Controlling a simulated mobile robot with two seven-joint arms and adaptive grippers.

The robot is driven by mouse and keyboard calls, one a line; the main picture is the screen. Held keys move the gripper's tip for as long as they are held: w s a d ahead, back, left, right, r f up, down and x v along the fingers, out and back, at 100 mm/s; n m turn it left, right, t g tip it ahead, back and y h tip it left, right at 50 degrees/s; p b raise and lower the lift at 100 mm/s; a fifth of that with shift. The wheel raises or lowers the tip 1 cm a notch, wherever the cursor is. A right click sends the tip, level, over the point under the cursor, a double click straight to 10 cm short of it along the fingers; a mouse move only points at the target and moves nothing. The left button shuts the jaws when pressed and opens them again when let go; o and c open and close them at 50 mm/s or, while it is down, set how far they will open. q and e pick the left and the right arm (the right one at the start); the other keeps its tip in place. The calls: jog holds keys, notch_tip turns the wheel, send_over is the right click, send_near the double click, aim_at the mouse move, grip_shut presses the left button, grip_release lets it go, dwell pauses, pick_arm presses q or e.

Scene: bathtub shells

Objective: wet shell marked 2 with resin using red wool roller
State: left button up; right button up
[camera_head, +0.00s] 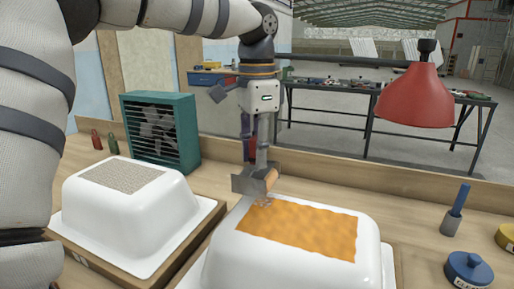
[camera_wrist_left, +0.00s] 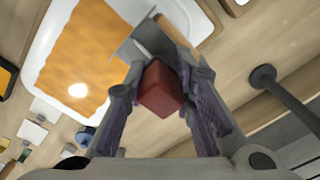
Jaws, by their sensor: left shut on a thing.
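My left gripper (camera_head: 256,146) is shut on the red handle (camera_wrist_left: 160,92) of a roller. The roller has a grey metal guard (camera_head: 245,181) and a tan-orange sleeve (camera_head: 267,182). It is at the far left edge of an orange, wet-looking patch (camera_head: 300,228) on top of a white upturned shell (camera_head: 372,256). I cannot tell whether the sleeve touches the patch. A second white shell (camera_head: 128,222) on the left has a dry-looking grey woven patch (camera_head: 122,176). No mark 2 is readable on either shell. My right gripper is not in view.
A teal fan (camera_head: 160,130) stands behind the left shell, near small red (camera_head: 96,140) and green (camera_head: 112,144) bottles. A red lamp (camera_head: 415,97) hangs at upper right. A grey cup (camera_head: 450,224), blue pot (camera_head: 468,270) and yellow pot (camera_head: 507,237) stand at right.

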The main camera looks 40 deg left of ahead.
pick_arm(q)
jog(key=shift+f, duration=0.9)
dwell(0.4)
jog(key=shift+w+d, duration=0.3)
jog(key=shift+d, duration=0.7)
jog(key=shift+w+d, duration=0.3)
jog(key=shift+d, duration=0.65)
jog(key=shift+r, duration=0.1)
notch_tip(320, 180, up, 6)
jog(key=shift+f, duration=0.1)
